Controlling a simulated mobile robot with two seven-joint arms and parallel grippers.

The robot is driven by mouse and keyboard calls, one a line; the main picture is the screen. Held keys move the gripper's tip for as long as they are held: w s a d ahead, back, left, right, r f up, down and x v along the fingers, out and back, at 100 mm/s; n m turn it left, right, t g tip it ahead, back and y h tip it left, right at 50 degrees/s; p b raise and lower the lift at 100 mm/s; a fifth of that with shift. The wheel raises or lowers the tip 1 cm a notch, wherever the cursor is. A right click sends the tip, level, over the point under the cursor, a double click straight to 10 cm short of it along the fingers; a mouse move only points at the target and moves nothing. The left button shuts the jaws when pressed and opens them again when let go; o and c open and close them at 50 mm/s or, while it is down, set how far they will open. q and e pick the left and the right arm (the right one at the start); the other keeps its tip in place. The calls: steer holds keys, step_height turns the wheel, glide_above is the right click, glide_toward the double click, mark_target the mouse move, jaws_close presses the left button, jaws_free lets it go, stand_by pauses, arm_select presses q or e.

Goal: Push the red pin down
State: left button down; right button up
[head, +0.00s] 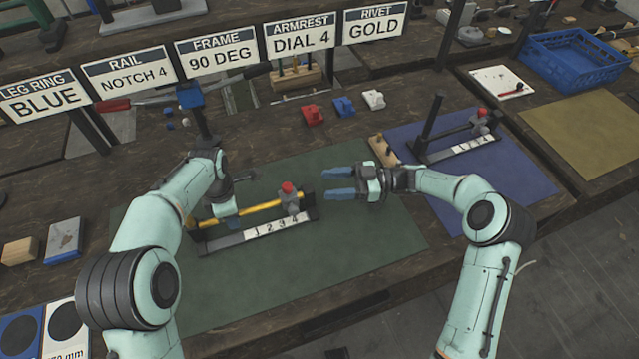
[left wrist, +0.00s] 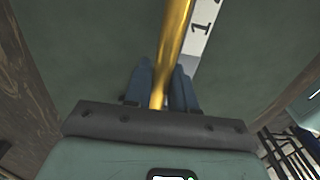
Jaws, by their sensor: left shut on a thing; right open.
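A red pin (head: 287,187) stands on top of a grey block (head: 290,202) at the right part of a fixture on the green mat. The fixture has a gold bar (head: 262,207) and a white strip (head: 278,225) numbered 1 to 4. My left gripper (head: 228,206) is shut on the bar's left part; in the left wrist view the bar (left wrist: 174,40) passes between its blue fingers (left wrist: 162,85). My right gripper (head: 328,182) is open and empty, just right of the red pin, fingers pointing left toward it, apart from it.
The green mat (head: 370,250) is clear in front of the fixture. A similar fixture with a red-topped block (head: 479,119) stands on the blue mat (head: 520,175). Red (head: 313,115), blue (head: 344,106) and white (head: 374,99) pieces lie behind. A wooden block (head: 383,150) stands behind my right gripper.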

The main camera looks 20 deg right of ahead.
stand_by(0.3)
arm_select(q)
steer(key=c, duration=0.9)
jaws_free()
steer(key=shift+r, duration=0.1)
steer(key=shift+o, duration=0.2)
